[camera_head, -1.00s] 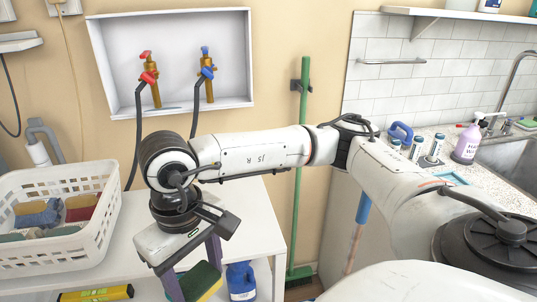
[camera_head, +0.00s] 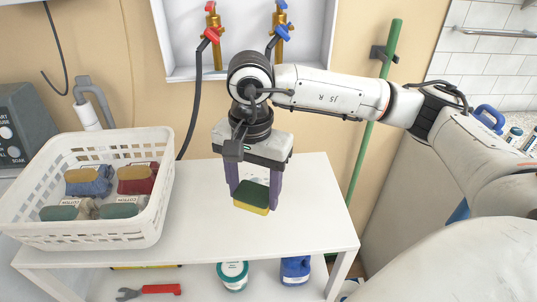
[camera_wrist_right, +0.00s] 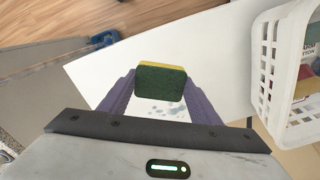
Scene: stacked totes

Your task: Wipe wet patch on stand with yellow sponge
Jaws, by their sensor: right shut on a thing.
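The yellow sponge (camera_head: 251,197) has a dark green scouring side and a yellow side. My right gripper (camera_head: 254,193) is shut on it, with one purple finger at each end. The gripper points down and holds the sponge over the top of the white stand (camera_head: 200,220); I cannot tell whether it touches. In the right wrist view the sponge (camera_wrist_right: 160,82) sits between the fingertips. The wet patch (camera_wrist_right: 168,109) shows there as small bluish droplets on the stand, beside the sponge and between the fingers. My left gripper is not in view.
Red and blue taps with hoses are on the wall behind. The lower shelf holds a red-handled tool (camera_head: 160,289), a tub (camera_head: 232,275) and a blue jug (camera_head: 295,269). The stand's right part is clear.

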